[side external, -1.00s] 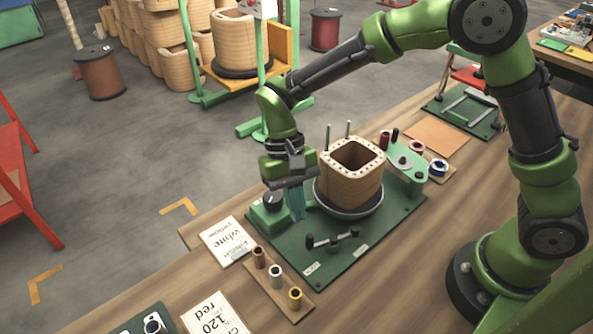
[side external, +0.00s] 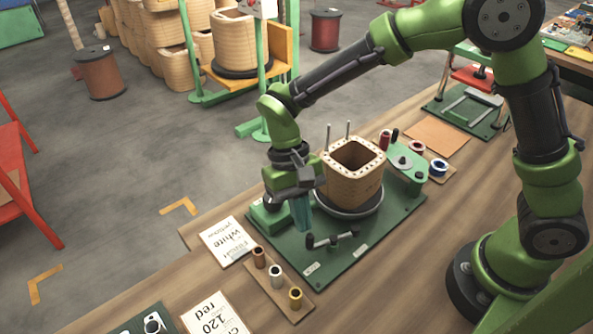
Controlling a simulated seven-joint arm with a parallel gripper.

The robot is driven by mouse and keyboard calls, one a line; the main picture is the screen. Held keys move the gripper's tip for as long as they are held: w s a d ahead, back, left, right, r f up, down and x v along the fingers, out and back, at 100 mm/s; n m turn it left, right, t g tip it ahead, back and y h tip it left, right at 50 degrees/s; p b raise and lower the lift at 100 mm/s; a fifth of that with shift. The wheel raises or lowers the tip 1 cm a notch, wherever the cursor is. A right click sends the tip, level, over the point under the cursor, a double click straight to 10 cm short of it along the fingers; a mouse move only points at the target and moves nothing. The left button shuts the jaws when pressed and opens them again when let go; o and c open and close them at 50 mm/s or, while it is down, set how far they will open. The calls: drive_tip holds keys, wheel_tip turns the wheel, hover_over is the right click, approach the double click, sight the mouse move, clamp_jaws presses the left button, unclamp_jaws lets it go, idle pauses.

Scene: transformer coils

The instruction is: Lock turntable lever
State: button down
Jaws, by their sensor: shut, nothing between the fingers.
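The turntable (side external: 350,213) is a dark round plate on a green board (side external: 343,275), with a square wooden coil former (side external: 352,172) standing on it. The lever (side external: 333,240), a dark bar with a knob at its left end, lies at the front of the board between two small white labels. My gripper (side external: 302,228) points down, shut and empty, left of the former and just above and behind the lever's left end. Its blue-grey fingers look close to the knob; I cannot tell whether they touch it.
A wooden strip with several small spools (side external: 277,276) lies in front of the board. Printed cards, one marked white (side external: 228,241), lie at the left. Two upright rods stand behind the former. A green tensioner arm (side external: 405,170) is at the right. Bare table lies at the front right.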

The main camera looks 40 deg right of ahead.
drive_tip(key=shift+s+a+n+h, duration=0.3)
drive_tip(key=shift+n, duration=0.5)
drive_tip(key=shift+s+a+n, duration=0.15)
drive_tip(key=shift+s+n, duration=0.1)
drive_tip(key=shift+n, duration=0.25)
drive_tip(key=n, duration=0.1)
drive_tip(key=s+n+h, duration=0.1)
drive_tip(key=n, duration=0.1)
drive_tip(key=shift+s+a+h, duration=0.3)
drive_tip(key=shift+a, duration=0.1)
drive_tip(key=shift+s+n+t+h, duration=0.2)
drive_tip(key=shift+s+n+h, duration=0.25)
drive_tip(key=shift+n, duration=0.6)
drive_tip(key=shift+s+n+t+h, duration=0.25)
drive_tip(key=shift+s+n, duration=0.35)
drive_tip(key=shift+n, duration=0.45)
drive_tip(key=shift+w+a, duration=0.4)
drive_tip(key=shift+w, duration=0.05)
drive_tip(key=shift+w+a, duration=0.4)
drive_tip(key=shift+w, duration=0.25)
drive_tip(key=shift+w+a, duration=0.35)
drive_tip(key=shift+w, duration=0.25)
drive_tip(key=v, duration=1)
drive_tip(key=shift+d, duration=0.2)
